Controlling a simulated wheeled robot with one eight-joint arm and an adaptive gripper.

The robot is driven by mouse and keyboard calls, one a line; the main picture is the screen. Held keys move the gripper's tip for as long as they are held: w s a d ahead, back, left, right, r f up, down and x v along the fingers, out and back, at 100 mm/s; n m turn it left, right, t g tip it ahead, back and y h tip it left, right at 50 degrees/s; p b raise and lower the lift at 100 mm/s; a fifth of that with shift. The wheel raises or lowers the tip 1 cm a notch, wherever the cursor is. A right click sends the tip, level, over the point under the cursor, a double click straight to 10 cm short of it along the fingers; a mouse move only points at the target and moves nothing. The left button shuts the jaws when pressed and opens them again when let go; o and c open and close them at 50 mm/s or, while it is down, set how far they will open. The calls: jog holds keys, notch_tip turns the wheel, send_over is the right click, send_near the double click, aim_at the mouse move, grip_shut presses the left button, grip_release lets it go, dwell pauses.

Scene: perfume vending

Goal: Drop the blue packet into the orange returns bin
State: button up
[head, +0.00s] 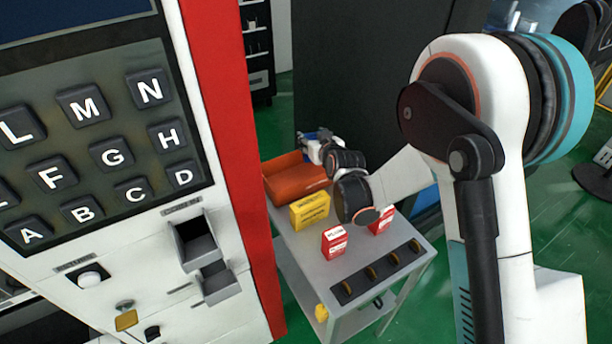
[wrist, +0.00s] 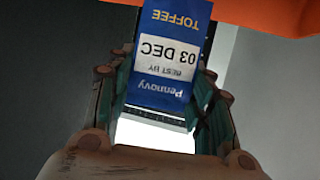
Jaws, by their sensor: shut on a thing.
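The blue packet (wrist: 170,50) is held between the fingers of my gripper (wrist: 165,95) in the wrist view. Its printed face shows upside down, with a white date label and the words TOFFEE and Pennovy. The orange returns bin (head: 300,183) stands at the back left of the grey cart in the head view. An orange part of it (wrist: 275,15) also fills the top right of the wrist view. In the head view my gripper (head: 318,145) is at the bin's back right side; the packet is mostly hidden there.
A yellow box (head: 310,210) stands in front of the bin on the cart (head: 300,255). Two red-and-white boxes stand nearby, one (head: 334,241) nearer the front and one (head: 381,219) partly behind my arm. The vending machine (head: 110,190) borders the cart's left.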

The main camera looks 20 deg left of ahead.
jog(key=o, duration=1.1)
jog(key=shift+o, duration=0.2)
jog(key=v, duration=1.2)
